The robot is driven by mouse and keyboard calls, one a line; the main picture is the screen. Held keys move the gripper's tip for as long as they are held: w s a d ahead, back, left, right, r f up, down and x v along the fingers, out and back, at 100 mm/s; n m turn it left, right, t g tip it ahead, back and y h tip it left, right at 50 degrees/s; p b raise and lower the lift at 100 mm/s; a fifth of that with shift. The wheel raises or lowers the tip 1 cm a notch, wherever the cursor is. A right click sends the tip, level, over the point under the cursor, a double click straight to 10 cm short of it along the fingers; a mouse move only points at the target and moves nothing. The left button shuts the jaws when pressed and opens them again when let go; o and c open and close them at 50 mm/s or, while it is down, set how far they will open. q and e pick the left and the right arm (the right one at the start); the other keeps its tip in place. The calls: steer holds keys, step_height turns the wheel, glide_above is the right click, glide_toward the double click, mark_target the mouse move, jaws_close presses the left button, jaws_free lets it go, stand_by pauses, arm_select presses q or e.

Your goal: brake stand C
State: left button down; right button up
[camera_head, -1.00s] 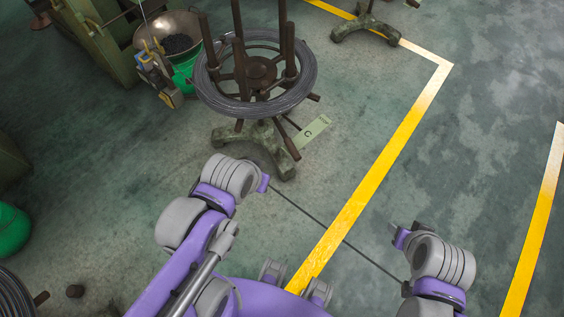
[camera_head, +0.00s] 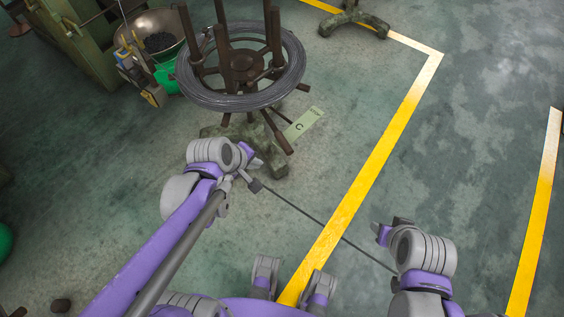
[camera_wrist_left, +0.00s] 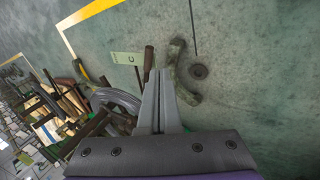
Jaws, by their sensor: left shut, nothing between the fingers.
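A dark lever-like bar (camera_head: 277,131) slants down beside the tag; in the wrist view a brown bar (camera_wrist_left: 148,62) shows near the tag. My left gripper (camera_head: 257,165) is shut and empty, near the stand's green foot, apparently apart from the bar. In the left wrist view its fingers (camera_wrist_left: 160,75) point toward the stand. My right gripper (camera_head: 383,232) is at lower right; its jaws are unclear.
A thin dark rod (camera_head: 310,219) runs between my two wrists above the floor or on it; I cannot tell which. A metal bowl (camera_head: 160,32) on a green bucket stands left of the coil. Another stand's foot (camera_head: 350,22) is at the top. Yellow-lined floor at right is clear.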

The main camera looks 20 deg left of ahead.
arm_select(q)
steer(key=w+a+f+n+h+b, duration=0.1)
steer(key=w+f+n+b, duration=0.1)
steer(key=f+n, duration=0.3)
steer(key=w+a+f+n+t+b, duration=0.1)
steer(key=w+f+n+b, duration=0.2)
steer(key=f, duration=0.6)
steer(key=w+a+f+n+h+b, duration=0.1)
steer(key=w+a+f+n+b, duration=0.1)
steer(key=w+f+n, duration=0.3)
steer(key=f+n+b, duration=0.1)
steer(key=f+n, duration=0.1)
steer(key=n, duration=0.2)
steer(key=shift+w+h, duration=0.3)
arm_select(e)
step_height(320, 180, down, 11)
arm_select(q)
steer(key=shift+r, duration=0.1)
arm_select(e)
steer(key=shift+f, duration=0.1)
arm_select(q)
steer(key=w+r+b+x, duration=0.1)
steer(key=x, duration=0.5)
steer(key=w+d+r+b+x, duration=0.1)
steer(key=b+x, duration=0.1)
steer(key=x, duration=0.5)
arm_select(e)
steer(key=shift+w+f+g, duration=0.2)
steer(key=shift+f+g, duration=0.1)
steer(key=shift+f, duration=1.25)
